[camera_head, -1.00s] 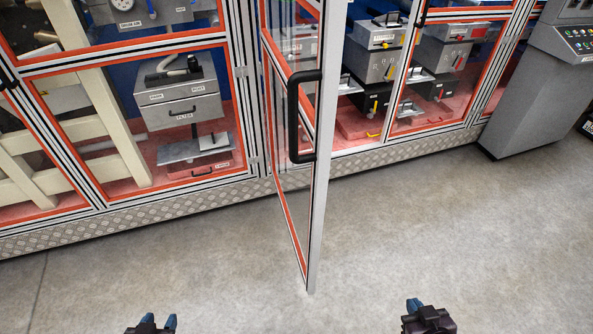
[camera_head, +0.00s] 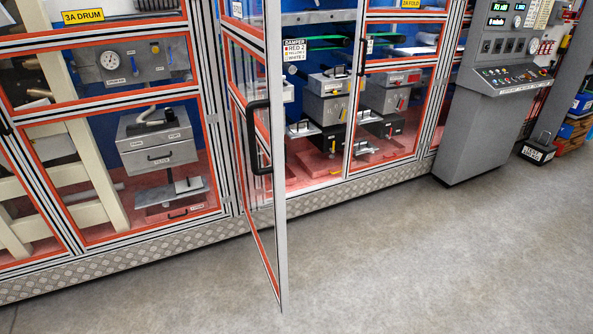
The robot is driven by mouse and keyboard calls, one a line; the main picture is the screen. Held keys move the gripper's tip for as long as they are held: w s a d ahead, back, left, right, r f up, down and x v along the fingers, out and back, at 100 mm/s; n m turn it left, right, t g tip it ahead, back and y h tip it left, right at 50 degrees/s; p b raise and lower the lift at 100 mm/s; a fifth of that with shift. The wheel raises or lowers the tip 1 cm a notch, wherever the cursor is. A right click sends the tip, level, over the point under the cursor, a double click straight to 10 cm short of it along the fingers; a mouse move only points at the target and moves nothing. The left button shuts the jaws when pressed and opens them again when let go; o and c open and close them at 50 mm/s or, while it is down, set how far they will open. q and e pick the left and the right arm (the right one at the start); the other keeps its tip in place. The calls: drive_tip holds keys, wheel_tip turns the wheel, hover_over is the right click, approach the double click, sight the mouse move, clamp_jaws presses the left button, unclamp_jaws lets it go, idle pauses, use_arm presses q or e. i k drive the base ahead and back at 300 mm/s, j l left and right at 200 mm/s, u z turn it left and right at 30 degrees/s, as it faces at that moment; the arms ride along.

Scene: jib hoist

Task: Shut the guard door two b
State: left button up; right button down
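One guard door (camera_head: 283,215) stands swung open toward me, seen nearly edge-on, with a silver frame and orange-red inner edging. It hangs at the left side of an opening in the machine enclosure. Its black bar handle (camera_head: 253,140) is at mid height. I read no door label, so I cannot tell from a label whether this is door two b. Through the opening, a sign (camera_head: 295,50) reads damper, red 2, yellow, white 2. Neither of my grippers is in view.
A grey control console (camera_head: 475,125) stands at the right. A black box (camera_head: 536,150) and blue crates (camera_head: 580,105) lie beyond it. A checker-plate plinth (camera_head: 130,255) runs along the enclosure's foot. The grey floor in front of the door is clear.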

sight(268, 225)
drive_tip(key=z, duration=1.45)
drive_tip(key=j+z, duration=0.55)
drive_tip(key=z, duration=0.15)
drive_tip(key=k+j, duration=0.1)
drive_tip(key=j, duration=0.4)
drive_tip(key=k+j, duration=0.1)
drive_tip(key=j, duration=0.4)
drive_tip(key=k+j, duration=0.1)
drive_tip(key=j, duration=0.4)
drive_tip(key=k+j, duration=0.1)
drive_tip(key=j, duration=0.4)
drive_tip(key=k+j, duration=0.1)
drive_tip(key=j, duration=0.4)
drive_tip(key=k+j, duration=0.15)
drive_tip(key=j, duration=0.35)
drive_tip(key=k+j, duration=0.1)
drive_tip(key=j, duration=0.4)
